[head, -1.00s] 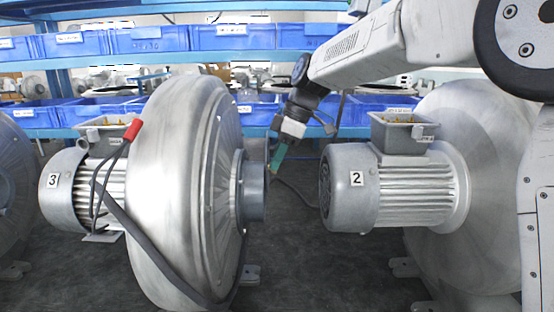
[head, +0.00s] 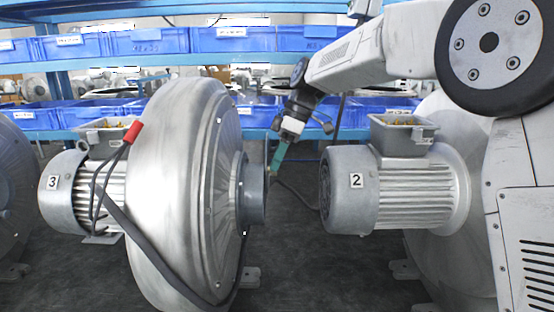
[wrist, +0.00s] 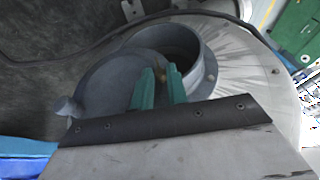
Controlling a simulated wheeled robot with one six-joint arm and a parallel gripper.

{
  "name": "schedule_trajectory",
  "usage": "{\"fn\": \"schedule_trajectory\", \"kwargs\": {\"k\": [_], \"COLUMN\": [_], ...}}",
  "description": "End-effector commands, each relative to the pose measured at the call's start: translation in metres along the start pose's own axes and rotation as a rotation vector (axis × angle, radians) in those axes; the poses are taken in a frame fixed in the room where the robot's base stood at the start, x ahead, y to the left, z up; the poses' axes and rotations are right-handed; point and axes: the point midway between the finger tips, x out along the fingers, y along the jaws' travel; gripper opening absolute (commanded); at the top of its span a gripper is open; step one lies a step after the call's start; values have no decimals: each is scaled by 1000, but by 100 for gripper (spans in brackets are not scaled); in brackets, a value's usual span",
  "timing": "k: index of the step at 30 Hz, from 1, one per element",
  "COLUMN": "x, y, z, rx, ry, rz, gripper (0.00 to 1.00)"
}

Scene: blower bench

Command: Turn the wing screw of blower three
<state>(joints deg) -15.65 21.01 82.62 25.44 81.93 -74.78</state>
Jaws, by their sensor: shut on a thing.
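Blower three (head: 175,190) is a big silver drum with a motor marked 3 on its left and a short grey pipe mouth (head: 254,195) on its right side. In the wrist view the pipe mouth (wrist: 190,45) is round and open, with a grey round disc (wrist: 105,85) beside it. The small brass wing screw (wrist: 161,70) shows at the tips of my green fingers, at the edge where disc and pipe meet. My gripper (wrist: 160,82) is shut on it; the fingers partly hide it. In the head view my gripper (head: 274,168) reaches down to the pipe mouth from the upper right.
Blower two (head: 400,185) stands close on the right, its motor facing the pipe mouth across a narrow gap. A dark cable (head: 150,240) with a red end (head: 133,132) hangs over blower three. Blue bins (head: 150,40) fill the shelves behind.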

Motion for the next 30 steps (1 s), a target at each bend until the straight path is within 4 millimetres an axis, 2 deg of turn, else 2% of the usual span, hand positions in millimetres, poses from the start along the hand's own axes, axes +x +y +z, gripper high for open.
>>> {"fn": "schedule_trajectory", "kwargs": {"k": [15, 16, 18, 26, 30], "x": [1, 1, 1, 0, -10], "y": [0, 0, 0, 0, 1], "z": [1, 1, 1, 0, 0], "rx": [1, 1, 1, 0, 0], "ry": [-2, -2, -2, -1, 0], "rz": [-2, -2, -1, 0, 2], "gripper": [0, 21, 37, 37, 37]}}
